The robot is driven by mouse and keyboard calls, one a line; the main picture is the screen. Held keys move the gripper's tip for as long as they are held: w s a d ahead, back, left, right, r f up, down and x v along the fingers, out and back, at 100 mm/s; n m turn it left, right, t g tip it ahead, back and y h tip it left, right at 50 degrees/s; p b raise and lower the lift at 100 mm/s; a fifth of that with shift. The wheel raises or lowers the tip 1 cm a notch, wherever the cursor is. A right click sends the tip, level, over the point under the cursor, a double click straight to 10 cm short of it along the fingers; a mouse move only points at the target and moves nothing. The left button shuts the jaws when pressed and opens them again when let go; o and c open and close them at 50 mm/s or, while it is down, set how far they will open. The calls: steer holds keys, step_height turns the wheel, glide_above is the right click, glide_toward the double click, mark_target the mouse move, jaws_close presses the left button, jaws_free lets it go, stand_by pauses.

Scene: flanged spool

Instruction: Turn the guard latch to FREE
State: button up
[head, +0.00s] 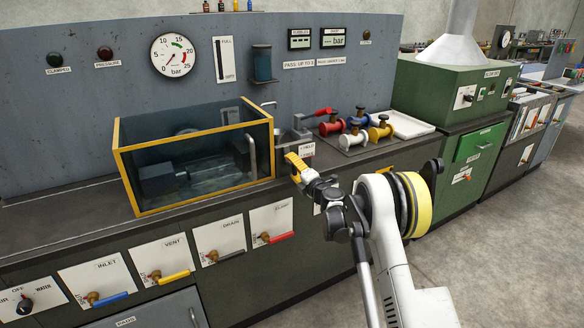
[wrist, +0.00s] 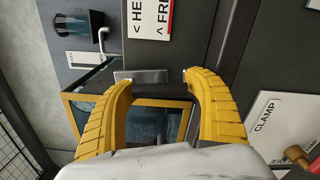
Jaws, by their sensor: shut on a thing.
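The guard is a clear box with a yellow frame (head: 196,197) on the bench, and it also shows in the wrist view (wrist: 170,105). The guard latch is a flat grey metal bar (wrist: 145,76) beside the guard, between my fingertips. Its white label (wrist: 150,18) reads HELD and FREE, with the words partly cut off; the label also shows in the head view (head: 307,149). My gripper (head: 293,164) has yellow fingers and is shut on the latch, at the guard's right front corner. In the head view the gripper hides the latch. I cannot tell which mark the latch points to.
The INLET, VENT, DRAIN and CLAMP (head: 271,222) valve handles line the bench front below. A green cabinet (head: 450,95) stands at the right; the floor there is clear.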

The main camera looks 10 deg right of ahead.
steer(key=shift+d+m, duration=0.1)
steer(key=shift+m, duration=0.5)
steer(key=o, duration=1.6)
steer(key=v, duration=1.2)
